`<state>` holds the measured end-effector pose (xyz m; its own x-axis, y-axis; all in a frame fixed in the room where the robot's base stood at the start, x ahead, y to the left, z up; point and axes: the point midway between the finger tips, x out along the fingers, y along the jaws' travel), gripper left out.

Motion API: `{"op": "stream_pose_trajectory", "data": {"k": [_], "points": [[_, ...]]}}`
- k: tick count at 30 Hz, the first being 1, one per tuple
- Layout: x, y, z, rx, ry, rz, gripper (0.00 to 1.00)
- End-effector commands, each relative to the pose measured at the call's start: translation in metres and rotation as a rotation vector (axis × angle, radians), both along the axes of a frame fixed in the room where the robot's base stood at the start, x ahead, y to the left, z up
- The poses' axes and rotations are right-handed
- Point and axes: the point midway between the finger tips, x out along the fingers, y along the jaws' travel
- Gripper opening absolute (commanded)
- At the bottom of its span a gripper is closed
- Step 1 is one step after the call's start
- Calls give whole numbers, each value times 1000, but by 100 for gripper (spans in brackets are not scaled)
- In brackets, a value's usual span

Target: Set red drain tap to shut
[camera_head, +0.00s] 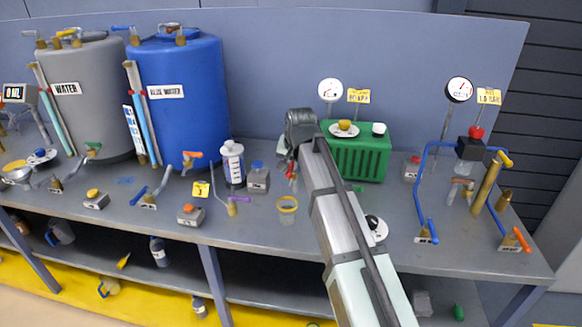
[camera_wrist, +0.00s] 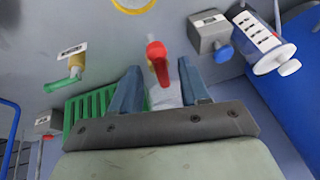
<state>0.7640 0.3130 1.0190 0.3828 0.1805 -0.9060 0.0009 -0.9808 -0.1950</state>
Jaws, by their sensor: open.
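The red drain tap (camera_wrist: 156,57) shows in the wrist view as a red lever handle above a pale body, with a label not readable on it. My gripper (camera_wrist: 158,85) is open, with one blue-grey finger on each side of the tap's pale part. The red handle stands just beyond the fingertips, and I cannot tell whether either finger touches it. In the head view a small red part (camera_head: 292,173) shows just below my wrist. The arm hides most of the tap and the fingers there.
A grey box with a blue knob (camera_wrist: 209,34) and a white cylinder (camera_wrist: 263,42) stand close on the wrist view's right. A green-handled brass tap (camera_wrist: 70,76) is on its left. The green ribbed box (camera_head: 362,160) stands beside my arm.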

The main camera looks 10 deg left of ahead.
Motion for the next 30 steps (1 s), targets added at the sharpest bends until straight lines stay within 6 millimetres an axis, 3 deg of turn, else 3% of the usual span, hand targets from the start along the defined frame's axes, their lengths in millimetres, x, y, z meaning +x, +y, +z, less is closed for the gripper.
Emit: {"op": "stream_pose_trajectory", "data": {"k": [14, 28, 30], "points": [[4, 2, -9, 0, 0, 0, 45], [3, 2, -8, 0, 0, 0, 1], [3, 2, -8, 0, 0, 0, 0]]}}
